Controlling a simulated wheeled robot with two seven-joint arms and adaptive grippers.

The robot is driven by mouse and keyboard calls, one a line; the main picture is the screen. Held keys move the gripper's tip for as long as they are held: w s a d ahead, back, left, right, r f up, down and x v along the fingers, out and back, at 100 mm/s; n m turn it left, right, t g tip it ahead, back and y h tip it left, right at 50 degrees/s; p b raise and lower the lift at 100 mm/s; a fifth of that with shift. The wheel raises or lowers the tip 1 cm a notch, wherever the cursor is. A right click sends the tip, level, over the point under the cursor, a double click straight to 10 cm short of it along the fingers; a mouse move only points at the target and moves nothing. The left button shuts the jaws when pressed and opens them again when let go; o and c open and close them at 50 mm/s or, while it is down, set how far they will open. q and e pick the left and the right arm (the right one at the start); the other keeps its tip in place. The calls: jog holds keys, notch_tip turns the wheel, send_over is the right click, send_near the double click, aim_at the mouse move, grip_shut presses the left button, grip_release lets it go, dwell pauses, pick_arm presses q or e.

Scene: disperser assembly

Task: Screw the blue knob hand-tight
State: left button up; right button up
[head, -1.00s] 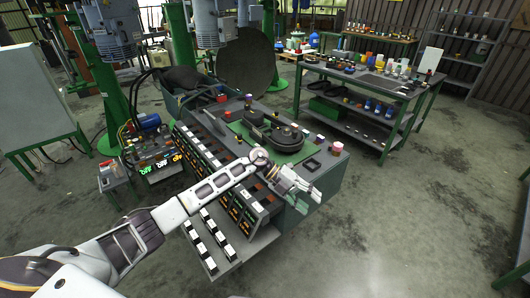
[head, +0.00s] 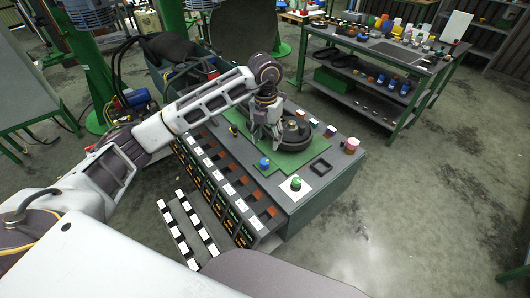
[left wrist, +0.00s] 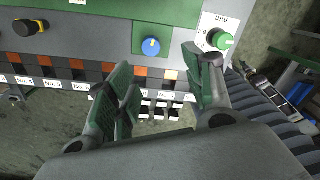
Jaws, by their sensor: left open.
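The blue knob (head: 265,163) stands on a small green plate on the console top, near the console's front edge. In the left wrist view the blue knob (left wrist: 151,47) shows just beyond my fingertips, in the gap between the fingers, with nothing touching it. My left gripper (head: 265,136) points down above the console, behind the knob in the head view. Its two fingers stand apart and hold nothing in the left wrist view (left wrist: 165,72). How tightly the knob is seated cannot be told. My right gripper is not in view.
A green knob (head: 295,184) on a white plate sits right of the blue one. A dark round housing (head: 291,131) lies on a green mat close to my left gripper. A black-and-yellow knob (left wrist: 27,27) is at left. A bench (head: 385,50) with containers stands behind.

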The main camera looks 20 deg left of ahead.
aim_at(265, 161)
pick_arm(q)
jog(key=shift+y, duration=0.3)
jog(key=f+p, duration=0.1)
jog(key=f, duration=0.6)
jog(key=a+f+p, duration=0.1)
jog(key=f, duration=0.3)
jog(key=shift+w+f+p, duration=0.25)
jog(key=shift+f+p, duration=0.05)
jog(key=shift+f, duration=0.75)
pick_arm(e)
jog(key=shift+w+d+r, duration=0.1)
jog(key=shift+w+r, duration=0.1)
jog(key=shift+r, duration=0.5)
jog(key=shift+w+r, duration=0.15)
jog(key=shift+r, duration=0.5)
pick_arm(q)
jog(key=c, duration=1)
